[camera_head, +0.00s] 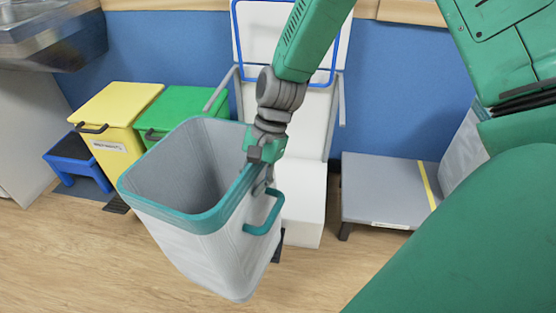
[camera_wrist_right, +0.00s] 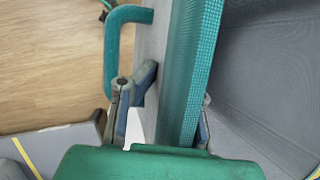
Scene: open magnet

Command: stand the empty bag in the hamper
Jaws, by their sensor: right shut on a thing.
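The bag (camera_head: 190,240), pale grey with a teal rim and a teal side handle, hangs upright but tilted in the head view. Its open top shows a bare grey inside. My right gripper (camera_head: 262,168) is shut on its right rim, close to the handle. In the right wrist view, the fingers of my right gripper (camera_wrist_right: 163,112) sit on either side of the teal rim (camera_wrist_right: 190,70). A white frame with a raised, blue-edged lid (camera_head: 285,35) stands behind the bag, probably the hamper; the bag and my arm hide part of it. My left gripper is out of view.
A yellow bin (camera_head: 115,115) and a green bin (camera_head: 185,108) stand at the back left, by a blue step stool (camera_head: 78,165). A low grey platform (camera_head: 385,190) with a yellow stripe is at the right. Wood floor (camera_head: 70,260) is clear at front left.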

